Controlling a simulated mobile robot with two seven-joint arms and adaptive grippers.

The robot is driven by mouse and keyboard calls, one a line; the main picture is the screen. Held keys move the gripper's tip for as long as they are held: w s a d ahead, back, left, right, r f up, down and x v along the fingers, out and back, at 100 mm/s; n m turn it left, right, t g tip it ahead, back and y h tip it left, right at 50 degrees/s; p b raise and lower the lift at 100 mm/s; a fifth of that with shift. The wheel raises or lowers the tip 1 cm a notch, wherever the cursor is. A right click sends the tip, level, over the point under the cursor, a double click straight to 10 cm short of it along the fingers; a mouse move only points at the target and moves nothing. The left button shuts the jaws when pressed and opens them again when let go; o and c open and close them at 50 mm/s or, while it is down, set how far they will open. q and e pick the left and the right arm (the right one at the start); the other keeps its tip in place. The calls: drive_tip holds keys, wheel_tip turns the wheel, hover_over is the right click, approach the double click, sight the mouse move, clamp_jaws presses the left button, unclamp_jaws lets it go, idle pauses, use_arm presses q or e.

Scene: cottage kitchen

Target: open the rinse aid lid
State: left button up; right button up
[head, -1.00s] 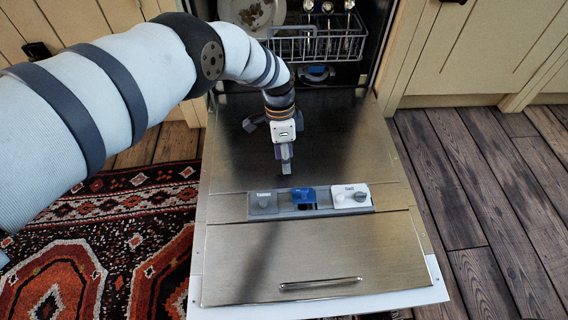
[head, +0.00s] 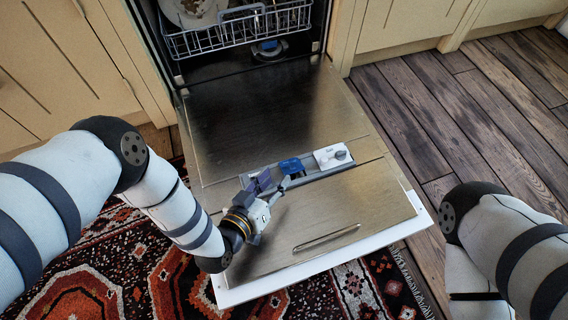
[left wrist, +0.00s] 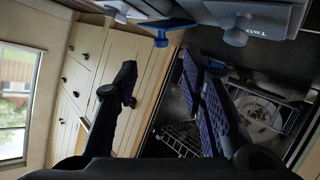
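The dishwasher door (head: 330,215) lies folded down with a dispenser strip (head: 313,175) across it. The strip carries a blue lid (head: 291,166), likely the rinse aid lid, which looks shut. A white lid with a round knob (head: 332,154) sits to its right. A grey labelled lid shows in the left wrist view (left wrist: 258,20); the gripper mostly covers it in the head view. My left gripper (head: 272,187) is low over the door, just left of and nearer than the blue lid. Its fingers are spread and empty in the left wrist view (left wrist: 160,68). My right gripper is out of frame.
A wire rack (head: 235,30) with dishes stands in the dishwasher behind the door. A door handle (head: 326,238) lies near the front edge. A patterned rug (head: 110,270) is at left; bare wooden floor (head: 460,120) is at right.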

sight(290, 162)
use_arm(q)
drive_tip(key=b+x, duration=0.3)
drive_tip(key=x, duration=0.4)
drive_tip(key=shift+w+f, duration=0.15)
drive_tip(key=shift+f, duration=0.1)
drive_tip(key=shift+w+d, duration=0.2)
drive_tip(key=shift+w, duration=0.1)
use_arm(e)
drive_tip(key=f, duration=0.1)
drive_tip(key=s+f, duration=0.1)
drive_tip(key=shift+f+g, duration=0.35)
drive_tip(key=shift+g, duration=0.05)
use_arm(q)
clamp_jaws()
